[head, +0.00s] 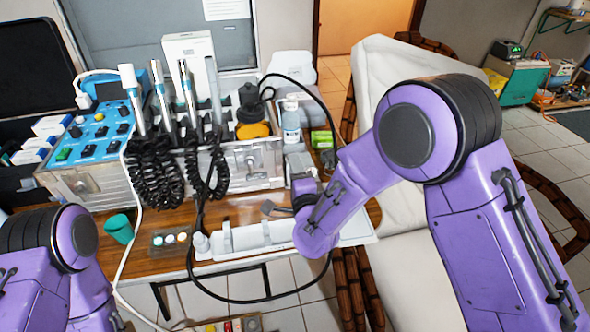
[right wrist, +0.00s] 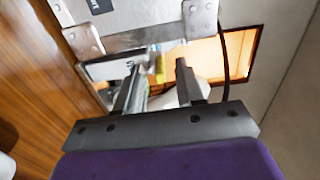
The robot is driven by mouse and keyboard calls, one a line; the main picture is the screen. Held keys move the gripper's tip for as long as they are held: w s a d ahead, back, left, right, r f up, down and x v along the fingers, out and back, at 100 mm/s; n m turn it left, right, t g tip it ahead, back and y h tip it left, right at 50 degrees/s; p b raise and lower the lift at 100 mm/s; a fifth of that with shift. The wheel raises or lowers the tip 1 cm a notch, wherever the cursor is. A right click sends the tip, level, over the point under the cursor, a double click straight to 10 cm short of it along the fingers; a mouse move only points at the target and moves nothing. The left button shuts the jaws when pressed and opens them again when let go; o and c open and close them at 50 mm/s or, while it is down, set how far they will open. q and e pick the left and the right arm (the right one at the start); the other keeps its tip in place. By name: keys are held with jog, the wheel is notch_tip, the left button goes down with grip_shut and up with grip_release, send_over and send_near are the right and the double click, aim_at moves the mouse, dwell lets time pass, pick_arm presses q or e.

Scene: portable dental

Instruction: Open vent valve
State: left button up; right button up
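The dental unit (head: 235,160) is a metal case on the wooden table, with a blue control panel (head: 95,140) and several handpieces on coiled black hoses. My right gripper (right wrist: 158,78) is open at the right end of this case, fingers apart. In the right wrist view, the riveted metal case (right wrist: 125,18) lies just beyond the fingers. A small yellow piece (right wrist: 159,68) shows between them, too blurred to identify. I cannot make out the vent valve for certain. In the head view my right arm mostly hides its gripper. My left arm is at the lower left, its gripper out of sight.
A white tray (head: 250,238), a teal cup (head: 120,229) and a black hose lie in front. The beige dental chair (head: 385,75) is close on the right.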

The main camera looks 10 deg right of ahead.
grip_shut()
jog(key=shift+d, duration=0.1)
jog(key=w+d+n+g+y+b, duration=0.1)
jog(key=n+g+y, duration=0.3)
jog(key=n+y, duration=0.1)
jog(key=w+d+n+g+y+b, duration=0.1)
jog(key=d+n+g+y, duration=0.1)
jog(key=n+g+y, duration=0.3)
jog(key=w+d+n+g+y+b, duration=0.1)
jog(key=w+d+n+g+y, duration=0.1)
jog(key=n+g+y, duration=0.2)
jog(key=shift+d+f+n+y, duration=0.15)
jog(key=shift+n+y, duration=0.1)
jog(key=shift+y, duration=0.6)
jog(key=shift+a+f+n+y, duration=0.1)
jog(key=shift+n+y, duration=0.15)
jog(key=shift+y, duration=0.6)
jog(key=shift+w+d+r+n+g+b, duration=0.1)
jog(key=shift+w+n+g+b, duration=0.15)
jog(key=shift+n+g+b, duration=0.45)
jog(key=shift+r+g, duration=0.1)
jog(key=shift+g, duration=0.3)
